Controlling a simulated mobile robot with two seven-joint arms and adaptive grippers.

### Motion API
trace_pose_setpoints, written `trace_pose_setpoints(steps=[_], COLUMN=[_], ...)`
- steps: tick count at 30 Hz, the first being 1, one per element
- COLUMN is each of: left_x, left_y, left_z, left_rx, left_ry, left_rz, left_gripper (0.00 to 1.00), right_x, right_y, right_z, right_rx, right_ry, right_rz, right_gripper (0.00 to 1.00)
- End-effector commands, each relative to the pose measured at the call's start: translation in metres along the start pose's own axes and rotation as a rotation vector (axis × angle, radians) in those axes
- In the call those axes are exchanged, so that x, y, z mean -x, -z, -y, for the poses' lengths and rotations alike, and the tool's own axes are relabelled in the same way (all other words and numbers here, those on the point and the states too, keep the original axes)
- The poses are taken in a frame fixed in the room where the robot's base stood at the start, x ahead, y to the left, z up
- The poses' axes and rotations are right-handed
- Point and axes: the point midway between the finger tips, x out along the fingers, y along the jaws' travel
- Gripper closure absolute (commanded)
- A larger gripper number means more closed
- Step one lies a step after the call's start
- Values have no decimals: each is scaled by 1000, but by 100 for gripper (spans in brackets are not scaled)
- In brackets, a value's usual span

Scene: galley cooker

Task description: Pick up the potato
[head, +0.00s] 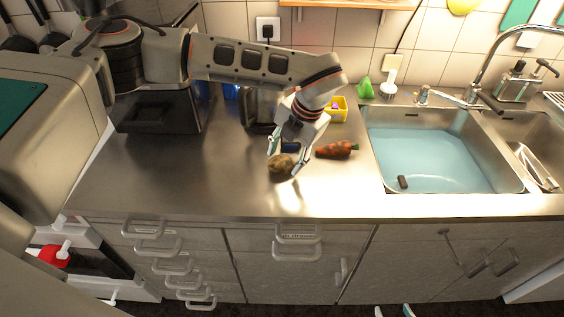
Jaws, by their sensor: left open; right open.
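The potato (278,167), brown and rounded, lies on the steel counter left of the sink. My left gripper (284,164) reaches down over it from above and behind. Its fingers are open, with one tip beside the potato on the left and the other on the right. I cannot tell whether either finger touches it. My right gripper (394,312) shows only its fingertips at the bottom edge, apart and empty, low in front of the cabinets.
A carrot (338,150) lies just right of the potato. A sink (440,160) with bluish water holds a small dark object (403,182). The counter's left front is clear.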

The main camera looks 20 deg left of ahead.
Motion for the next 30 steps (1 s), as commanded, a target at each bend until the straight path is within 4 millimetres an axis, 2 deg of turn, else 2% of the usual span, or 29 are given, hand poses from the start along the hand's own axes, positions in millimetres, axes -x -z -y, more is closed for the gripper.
trace_pose_setpoints(steps=[5,13,16,17,30], left_x=[-18,-21,-21,-21,-16], left_y=[0,0,0,0,-1], left_z=[0,0,0,0,-1], left_rx=[0,0,0,0,0], left_ry=[1,1,1,1,1], left_rz=[-1,1,1,1,2], left_gripper=[53,53,79,83,83], right_x=[2,2,2,2,2], right_y=[3,5,7,7,8], right_z=[-1,-1,-2,-2,-2], right_rx=[1,1,1,1,1], right_ry=[0,-1,-2,-2,-2], right_rz=[0,-4,-6,-7,-9], right_gripper=[56,56,56,56,56])
